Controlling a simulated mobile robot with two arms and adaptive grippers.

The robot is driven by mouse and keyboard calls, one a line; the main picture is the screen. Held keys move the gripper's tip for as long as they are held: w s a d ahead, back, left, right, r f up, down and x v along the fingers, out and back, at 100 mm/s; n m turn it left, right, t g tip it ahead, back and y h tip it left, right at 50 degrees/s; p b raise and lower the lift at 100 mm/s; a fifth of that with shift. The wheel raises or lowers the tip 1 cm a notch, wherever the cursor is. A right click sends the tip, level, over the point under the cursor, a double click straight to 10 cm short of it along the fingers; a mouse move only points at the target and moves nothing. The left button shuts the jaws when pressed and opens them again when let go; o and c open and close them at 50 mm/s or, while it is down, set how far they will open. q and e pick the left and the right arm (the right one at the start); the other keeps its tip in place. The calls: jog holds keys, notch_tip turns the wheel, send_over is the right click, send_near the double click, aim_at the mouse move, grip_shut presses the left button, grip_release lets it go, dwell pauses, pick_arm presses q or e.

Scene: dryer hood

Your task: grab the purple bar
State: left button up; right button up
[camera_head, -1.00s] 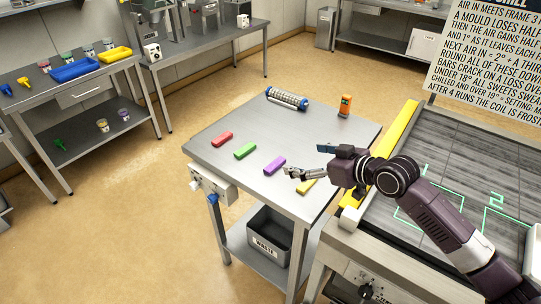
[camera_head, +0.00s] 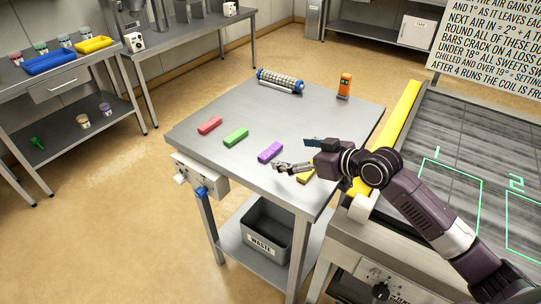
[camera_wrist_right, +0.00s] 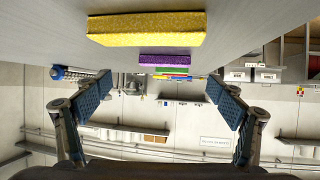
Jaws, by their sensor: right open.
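The purple bar (camera_head: 270,152) lies on the steel table (camera_head: 310,121), between the green bar (camera_head: 236,137) and the yellow bar (camera_head: 305,176). My right gripper (camera_head: 280,167) is just in front of the purple bar in the head view, near the yellow bar. In the right wrist view the right gripper (camera_wrist_right: 160,95) is open and empty, its blue-padded fingers wide apart. The yellow bar is nearest there (camera_wrist_right: 146,28), with the purple bar (camera_wrist_right: 164,60) behind it. I cannot tell the exact height of the fingers above the table. My left gripper is not in view.
A red bar (camera_head: 210,125) lies on the table's left. The dark cooling bed (camera_head: 440,140) with a yellow edge is on the right. A waste bin (camera_head: 266,230) sits on the lower shelf.

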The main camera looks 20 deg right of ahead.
aim_at(271, 150)
jog(key=shift+w+a+f+p, duration=0.2)
jog(key=shift+w+a+p, duration=0.15)
jog(key=shift+w+a, duration=0.35)
jog(key=p+x, duration=0.1)
jog(key=x, duration=0.3)
jog(key=shift+w+a+p, duration=0.15)
jog(key=shift+a+p, duration=0.05)
jog(key=shift+p, duration=0.1)
jog(key=shift+w+a+f, duration=0.1)
jog(key=shift+w+f, duration=0.1)
jog(key=shift+f, duration=0.05)
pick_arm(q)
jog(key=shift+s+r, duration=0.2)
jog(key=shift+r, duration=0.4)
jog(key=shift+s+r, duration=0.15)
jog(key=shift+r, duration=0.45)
pick_arm(e)
jog(key=shift+c, duration=0.3)
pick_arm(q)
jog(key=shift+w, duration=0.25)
pick_arm(e)
jog(key=c, duration=1.2)
